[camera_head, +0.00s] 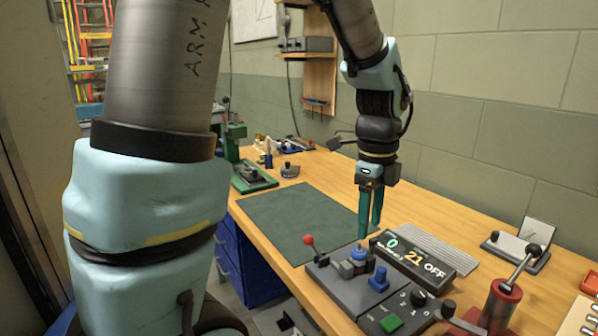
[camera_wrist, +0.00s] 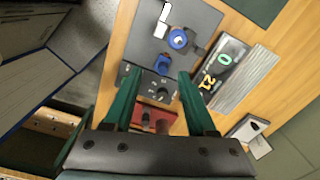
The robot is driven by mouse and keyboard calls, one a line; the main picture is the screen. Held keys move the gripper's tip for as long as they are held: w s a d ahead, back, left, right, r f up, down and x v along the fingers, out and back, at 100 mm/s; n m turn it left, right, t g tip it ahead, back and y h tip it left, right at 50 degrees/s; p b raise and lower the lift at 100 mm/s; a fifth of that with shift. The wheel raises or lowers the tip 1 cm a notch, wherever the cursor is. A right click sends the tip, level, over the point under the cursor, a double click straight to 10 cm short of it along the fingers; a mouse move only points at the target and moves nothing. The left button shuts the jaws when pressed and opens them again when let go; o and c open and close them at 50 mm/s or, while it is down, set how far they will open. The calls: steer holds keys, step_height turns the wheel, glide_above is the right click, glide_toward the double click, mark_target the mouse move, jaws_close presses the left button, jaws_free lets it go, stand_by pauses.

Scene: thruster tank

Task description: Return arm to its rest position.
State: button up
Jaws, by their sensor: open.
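My gripper (camera_head: 370,226) has two green fingers that point down over the workbench, beside the grey control plate (camera_head: 330,284). In the wrist view the fingers (camera_wrist: 160,85) are spread apart with nothing between them. My arm reaches in from the top of the head view and is bent at the elbow. The plate carries a red-knobbed lever (camera_head: 309,240) and blue knobs (camera_head: 378,279). A display (camera_head: 415,259) reading 0, 21 and OFF stands to the right of the fingers.
A dark green mat (camera_head: 285,215) lies bare on the bench. A control box with a green button (camera_head: 391,323) and a red cylinder with a lever (camera_head: 499,300) stand at the front right. A green press (camera_head: 252,178) stands at the back left. A block wall (camera_head: 510,120) runs behind.

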steer(key=a+f+n, duration=0.2)
steer(key=a+n, duration=0.9)
steer(key=n, duration=0.1)
steer(key=w+a+f+n+t, duration=0.1)
steer(key=a+f+n, duration=0.2)
steer(key=a+n, duration=0.9)
steer(key=shift+w+a+n, duration=0.2)
steer(key=shift+w+n, duration=0.05)
steer(key=shift+n, duration=0.45)
steer(key=shift+c, duration=0.2)
stand_by(0.4)
